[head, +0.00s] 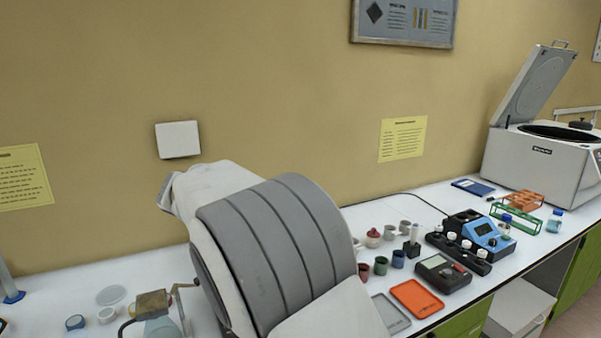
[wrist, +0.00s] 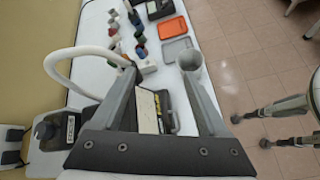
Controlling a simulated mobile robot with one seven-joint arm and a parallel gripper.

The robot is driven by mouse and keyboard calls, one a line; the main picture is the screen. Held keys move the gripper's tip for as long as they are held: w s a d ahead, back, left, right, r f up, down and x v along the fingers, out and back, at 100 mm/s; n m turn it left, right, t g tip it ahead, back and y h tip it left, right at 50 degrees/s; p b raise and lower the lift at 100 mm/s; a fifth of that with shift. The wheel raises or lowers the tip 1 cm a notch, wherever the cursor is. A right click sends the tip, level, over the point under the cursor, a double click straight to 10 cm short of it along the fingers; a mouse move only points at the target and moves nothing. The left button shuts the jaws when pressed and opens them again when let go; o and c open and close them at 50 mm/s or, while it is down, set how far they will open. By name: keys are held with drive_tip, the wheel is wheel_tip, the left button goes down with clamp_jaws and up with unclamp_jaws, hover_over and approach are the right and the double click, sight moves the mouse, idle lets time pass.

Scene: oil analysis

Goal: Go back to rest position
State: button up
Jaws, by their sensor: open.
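My gripper (wrist: 160,72) shows in the wrist view with its two long grey fingers spread apart. No object is seen held between them. Beyond the fingers lies the white bench, with an orange tray (wrist: 173,28) and a grey tray (wrist: 177,50) farther off. A pale rectangular item (wrist: 147,108) shows in the gap between the fingers, lower down. In the head view my white and grey arm fills the middle foreground and hides part of the bench; my fingers cannot be made out there.
In the head view, the bench holds an orange tray (head: 416,298), small cups, a blue device (head: 485,232), a green rack (head: 516,217) and an open-lidded centrifuge (head: 540,160). A white curved tube (wrist: 58,62) is left of my fingers in the wrist view. Tiled floor lies right.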

drive_tip(key=s+d+r+m+g+y, duration=0.25)
drive_tip(key=s+d+m+y, duration=0.25)
drive_tip(key=s+d+m, duration=0.55)
drive_tip(key=s+d+f+m+t+y, duration=0.1)
drive_tip(key=s+d+m+y, duration=0.1)
drive_tip(key=s, duration=0.7)
drive_tip(key=s+d+f+m+t+y, duration=0.2)
drive_tip(key=s+d+m, duration=0.3)
drive_tip(key=s, duration=0.5)
drive_tip(key=shift+d+m, duration=0.3)
drive_tip(key=shift+m, duration=0.35)
idle(0.4)
